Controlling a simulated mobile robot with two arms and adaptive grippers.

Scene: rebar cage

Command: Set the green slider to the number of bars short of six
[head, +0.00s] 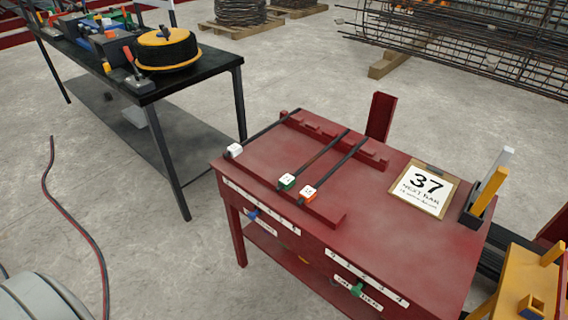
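The green slider (357,289) is a small green knob on the front of the red table (430,245), below a white number strip (366,277). I cannot tell exactly which number it lines up with. Three dark bars lie across two notched red rails on the tabletop: one with a white end block (234,151) at the left, one with a green-marked end block (287,181), and one with an orange-marked end block (308,194). A wide gap separates the left bar from the other two, which lie close together. Neither gripper is in view.
A blue knob (253,215) sits below another number strip at the front left. A black workbench (205,72) stands back left; yellow equipment (525,285) is at lower right.

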